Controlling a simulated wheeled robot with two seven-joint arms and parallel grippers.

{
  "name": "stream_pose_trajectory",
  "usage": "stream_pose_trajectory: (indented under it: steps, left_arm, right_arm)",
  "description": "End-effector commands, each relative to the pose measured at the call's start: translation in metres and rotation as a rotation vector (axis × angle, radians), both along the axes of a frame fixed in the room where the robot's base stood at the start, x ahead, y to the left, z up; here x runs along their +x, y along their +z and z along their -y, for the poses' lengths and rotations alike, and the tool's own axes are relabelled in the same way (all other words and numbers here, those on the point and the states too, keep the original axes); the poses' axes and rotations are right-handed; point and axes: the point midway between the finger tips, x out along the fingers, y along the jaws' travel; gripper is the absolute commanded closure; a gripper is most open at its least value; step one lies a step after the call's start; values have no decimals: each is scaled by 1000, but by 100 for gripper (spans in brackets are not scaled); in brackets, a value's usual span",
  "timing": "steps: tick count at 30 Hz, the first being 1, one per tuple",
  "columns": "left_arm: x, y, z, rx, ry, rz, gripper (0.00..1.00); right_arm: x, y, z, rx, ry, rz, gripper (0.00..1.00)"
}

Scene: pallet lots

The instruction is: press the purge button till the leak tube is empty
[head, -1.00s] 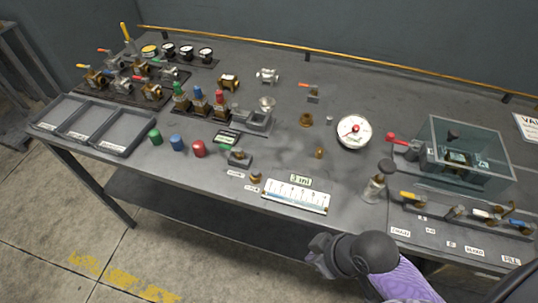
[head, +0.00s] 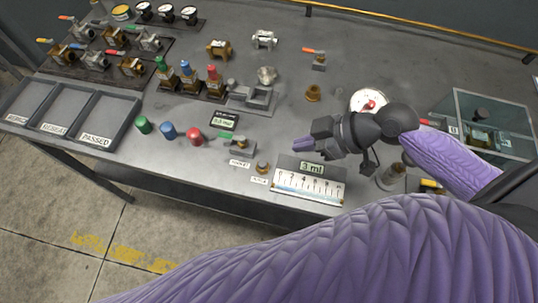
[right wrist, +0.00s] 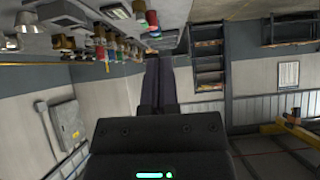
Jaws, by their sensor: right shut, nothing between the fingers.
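A small brass-coloured button (head: 263,167) stands near the bench's front edge, with a white label (head: 258,181) too small to read surely. It is probably the purge button. To its right lies the leak tube's white scale plate (head: 308,185), with a display (head: 311,168) reading 3 ml. The fluid in the tube is too small to make out. My right gripper (head: 303,146) is shut and empty, over the bench behind the display, its fingers pointing left, apart from the button. Its fingers also show in the right wrist view (right wrist: 158,82). My left gripper is not in view.
A valve block with a green handle (head: 238,143) stands just behind the button. Red, blue and green caps (head: 194,136) lie left of it. A round gauge (head: 369,101), a glass case (head: 490,118) and a cylinder (head: 391,177) stand to the right. Trays (head: 70,118) are at far left.

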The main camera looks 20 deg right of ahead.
Motion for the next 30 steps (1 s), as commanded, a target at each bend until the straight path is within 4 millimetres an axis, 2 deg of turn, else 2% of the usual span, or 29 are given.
stream_pose_trajectory:
  steps: [12,15,19,30]
  left_arm:
    - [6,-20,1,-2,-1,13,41]
    - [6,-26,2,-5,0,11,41]
    - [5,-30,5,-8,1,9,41]
    - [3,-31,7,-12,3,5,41]
  right_arm:
    - [35,-63,-56,3,1,-2,100]
    - [34,-81,-55,0,1,-4,100]
    - [34,-93,-56,0,1,-3,100]
    - [34,-97,-56,-1,2,0,100]
